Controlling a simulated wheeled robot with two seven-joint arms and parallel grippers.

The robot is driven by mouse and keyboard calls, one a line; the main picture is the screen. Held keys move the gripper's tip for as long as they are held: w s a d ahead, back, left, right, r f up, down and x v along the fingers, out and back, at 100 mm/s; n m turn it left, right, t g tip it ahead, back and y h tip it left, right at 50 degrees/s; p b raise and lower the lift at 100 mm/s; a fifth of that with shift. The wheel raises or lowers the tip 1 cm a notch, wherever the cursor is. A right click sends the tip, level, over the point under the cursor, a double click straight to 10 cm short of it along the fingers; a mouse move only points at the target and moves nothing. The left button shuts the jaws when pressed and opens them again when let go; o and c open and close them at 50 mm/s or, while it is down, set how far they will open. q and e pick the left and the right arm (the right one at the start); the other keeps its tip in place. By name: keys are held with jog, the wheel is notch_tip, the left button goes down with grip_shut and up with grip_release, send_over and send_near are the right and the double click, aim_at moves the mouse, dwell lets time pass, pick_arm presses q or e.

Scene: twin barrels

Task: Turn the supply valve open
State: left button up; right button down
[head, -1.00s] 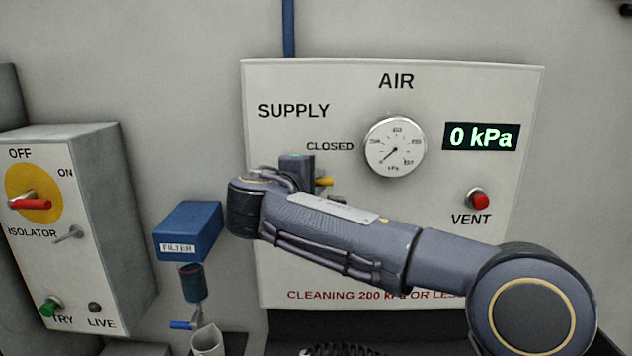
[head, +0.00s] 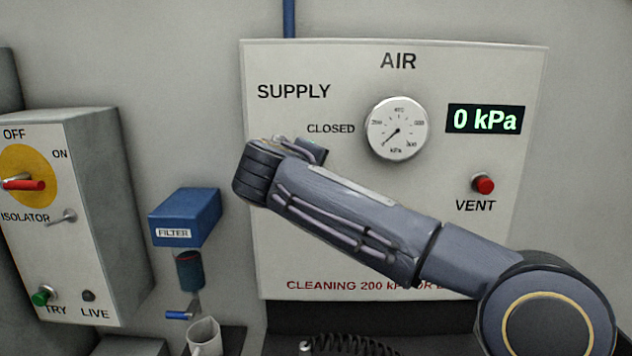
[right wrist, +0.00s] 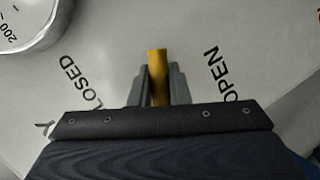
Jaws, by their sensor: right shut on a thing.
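The supply valve's yellow handle (right wrist: 158,70) shows in the right wrist view, pointing up the picture between the words CLOSED and OPEN. My right gripper (right wrist: 158,85) is shut on it, with a grey finger on each side. In the head view my right arm comes in from the right, and its wrist covers the valve and most of the gripper. The word CLOSED (head: 331,128) shows just above the wrist; OPEN is hidden there. The gauge (head: 397,129) has its needle at the low end, and the display (head: 485,119) reads 0 kPa. My left gripper is not in view.
The red vent button (head: 483,184) is on the right of the air panel (head: 440,75). A blue filter (head: 185,216) hangs left of the panel, with a cup (head: 204,335) below. The isolator box (head: 75,185) stands further left. A coiled hose lies below the panel.

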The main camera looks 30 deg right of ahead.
jog(key=shift+w+a+f+m+t+y+b, duration=0.4)
jog(key=shift+a+f+m+t+y+b, duration=0.45)
jog(key=shift+m+b, duration=0.7)
jog(key=shift+w+a+f+m+t+y+b, duration=0.2)
jog(key=shift+w+a+m+y+b, duration=0.3)
jog(key=shift+m+y+b, duration=0.95)
jog(key=shift+w+a+f+m+t+y+b, duration=0.35)
jog(key=shift+a+f+m+t+y+b, duration=0.3)
jog(key=shift+m+b, duration=0.9)
jog(key=shift+a+r+n+b, duration=0.15)
jog(key=shift+n+b, duration=0.1)
jog(key=shift+b, duration=0.15)
jog(key=c, duration=1.4)
grip_release()
jog(key=shift+o, duration=0.2)
